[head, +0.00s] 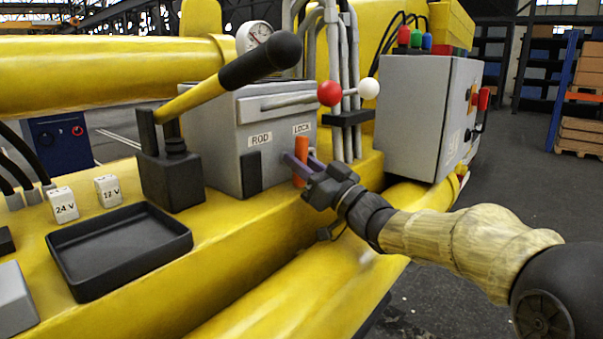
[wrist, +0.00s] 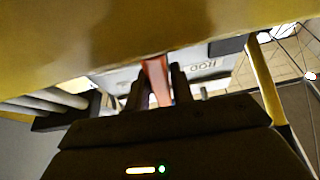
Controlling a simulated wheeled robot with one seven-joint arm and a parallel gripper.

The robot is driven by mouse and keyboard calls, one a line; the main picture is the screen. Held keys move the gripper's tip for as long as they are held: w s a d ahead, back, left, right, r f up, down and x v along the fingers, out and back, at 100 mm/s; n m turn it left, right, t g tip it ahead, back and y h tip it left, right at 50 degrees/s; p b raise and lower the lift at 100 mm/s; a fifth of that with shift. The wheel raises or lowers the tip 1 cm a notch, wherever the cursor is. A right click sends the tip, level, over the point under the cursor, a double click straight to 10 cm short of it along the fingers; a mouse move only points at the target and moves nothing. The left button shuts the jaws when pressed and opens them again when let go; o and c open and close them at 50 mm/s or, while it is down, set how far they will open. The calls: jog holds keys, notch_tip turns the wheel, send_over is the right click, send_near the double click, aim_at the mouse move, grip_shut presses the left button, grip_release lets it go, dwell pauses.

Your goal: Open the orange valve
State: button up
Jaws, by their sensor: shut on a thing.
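The orange valve handle (head: 301,148) stands upright below the LOCK label on the front of a grey box (head: 222,130). My gripper (head: 300,166) reaches in from the right, its purple-grey fingers at the handle. In the wrist view the orange handle (wrist: 157,80) lies between the two dark fingers of my gripper (wrist: 158,88). The fingers are shut on it. Its lower end is partly hidden by my fingers.
A black-gripped yellow lever (head: 215,85) rises left of the box. A red-knobbed lever (head: 330,94) and vertical pipes (head: 340,60) are above and behind my gripper. An empty black tray (head: 120,250) is front left; a grey cabinet (head: 415,115) stands right.

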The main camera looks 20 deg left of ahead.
jog(key=shift+n+g, duration=0.4)
jog(key=shift+n, duration=0.2)
jog(key=o, duration=0.9)
jog(key=shift+c, duration=0.2)
notch_tip(320, 180, up, 10)
jog(key=shift+p, duration=0.55)
